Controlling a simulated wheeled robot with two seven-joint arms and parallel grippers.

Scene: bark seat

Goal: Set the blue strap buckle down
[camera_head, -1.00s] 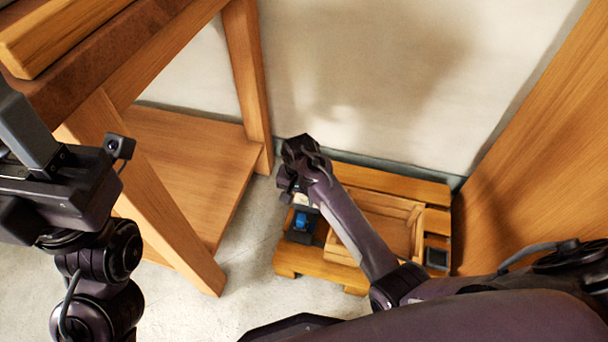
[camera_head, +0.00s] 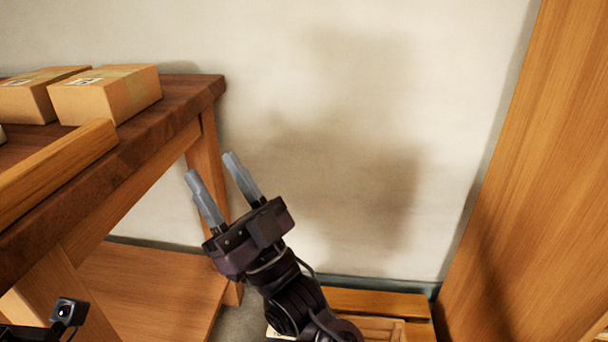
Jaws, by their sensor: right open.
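My right gripper (camera_head: 211,166) is raised in the middle of the view, in front of the wall and beside the table's right end. Its two grey fingers are apart, pointing up and left, with nothing between them. The blue strap buckle is not visible now. The low wooden bench (camera_head: 375,301) shows only its back part at the bottom edge; the rest is cut off or behind my right arm. Of my left arm only a small wrist camera part shows at the lower left; its gripper fingers are out of view.
A wooden table (camera_head: 190,93) with a dark top stands at the left, with two cardboard boxes (camera_head: 105,92) and a thick wooden bar (camera_head: 60,170) on it. A lower shelf (camera_head: 150,290) is below. A tall wooden panel (camera_head: 530,180) closes off the right side.

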